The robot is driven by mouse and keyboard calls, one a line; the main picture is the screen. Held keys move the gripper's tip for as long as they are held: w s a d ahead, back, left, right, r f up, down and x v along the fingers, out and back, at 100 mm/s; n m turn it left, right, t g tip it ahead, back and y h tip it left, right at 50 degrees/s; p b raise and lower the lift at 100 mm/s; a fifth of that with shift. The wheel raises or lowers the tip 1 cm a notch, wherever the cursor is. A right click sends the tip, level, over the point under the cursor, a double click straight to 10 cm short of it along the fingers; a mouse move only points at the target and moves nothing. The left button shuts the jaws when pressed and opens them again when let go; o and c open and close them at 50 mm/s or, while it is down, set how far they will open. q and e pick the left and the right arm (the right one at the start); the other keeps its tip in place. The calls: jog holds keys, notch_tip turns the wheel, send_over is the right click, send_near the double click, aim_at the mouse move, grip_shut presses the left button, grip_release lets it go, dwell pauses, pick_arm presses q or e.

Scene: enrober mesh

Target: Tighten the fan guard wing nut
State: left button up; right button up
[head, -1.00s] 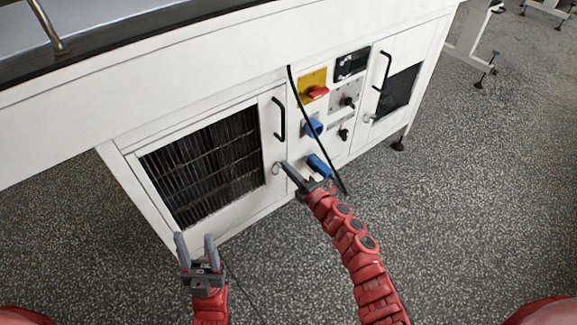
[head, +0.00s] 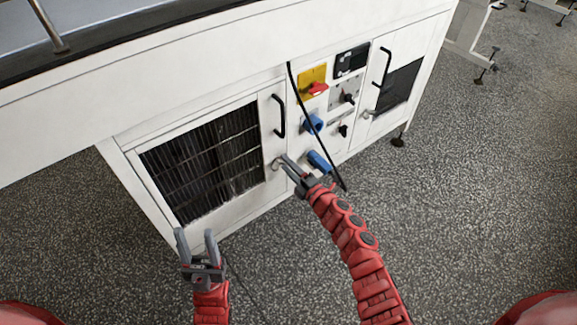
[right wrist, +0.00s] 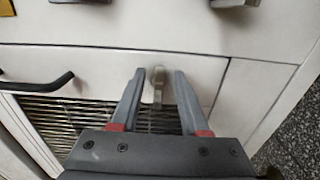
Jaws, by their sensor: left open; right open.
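The wing nut (head: 276,164) is a small pale metal piece on the white panel, beside the lower right corner of the dark fan guard (head: 205,165). In the right wrist view, the wing nut (right wrist: 157,84) lies between the two spread fingers. The fan guard mesh (right wrist: 75,120) shows behind them. My right gripper (head: 283,162) is open with its fingertips at the wing nut; I cannot tell whether they touch it. It also shows in the right wrist view (right wrist: 159,74). My left gripper (head: 196,236) is open and empty, in front of the cabinet's lower left.
A black handle (head: 279,117) is above the wing nut. A black cable (head: 313,128) hangs past the yellow-and-red switch (head: 313,85) and blue sockets (head: 318,162). A second door with a black handle (head: 384,70) is at right.

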jog(key=p+v, duration=0.3)
jog(key=v, duration=1.4)
jog(key=shift+s, duration=0.15)
jog(key=shift+d, duration=0.1)
